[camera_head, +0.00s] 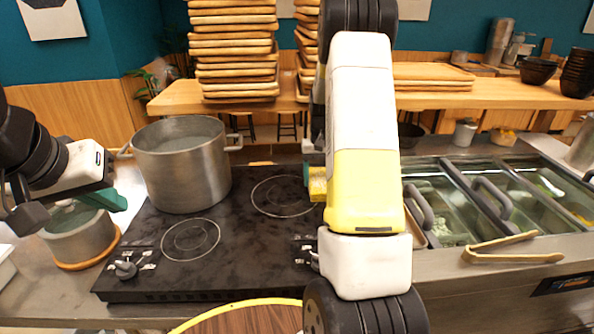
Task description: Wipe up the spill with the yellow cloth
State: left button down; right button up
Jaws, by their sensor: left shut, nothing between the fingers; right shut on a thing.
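The yellow cloth (317,186) shows as a small yellow patch over the right part of the black cooktop. My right gripper (308,175) is shut on it. My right forearm hides most of the cloth and gripper, so I cannot tell whether the cloth touches the surface. My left gripper (114,202) is shut and empty at the left, its green fingers above the small pot. I cannot make out a spill; part of the counter is behind my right arm.
A large steel pot (181,170) stands on the cooktop (240,235). A small pot (78,240) sits on a wooden coaster at the left. Tongs (512,249) lie by the topping bins (470,205) at right. Stacked wooden trays (233,50) stand on the back shelf.

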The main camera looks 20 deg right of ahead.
aim_at(310, 180)
jog(key=shift+s+d, duration=0.15)
jog(key=shift+d, duration=0.35)
jog(key=shift+a, duration=0.15)
jog(key=shift+w+a, duration=0.25)
jog(key=shift+a, duration=0.7)
jog(key=shift+w+a, duration=0.25)
jog(key=shift+a, duration=0.7)
jog(key=shift+d, duration=0.15)
jog(key=shift+s+d, duration=0.25)
jog(key=shift+d, duration=0.7)
jog(key=shift+s+d, duration=0.25)
jog(key=shift+d, duration=0.7)
jog(key=shift+a, duration=0.15)
jog(key=shift+w+a, duration=0.25)
jog(key=shift+a, duration=0.7)
jog(key=shift+w+a, duration=0.25)
jog(key=shift+a, duration=0.65)
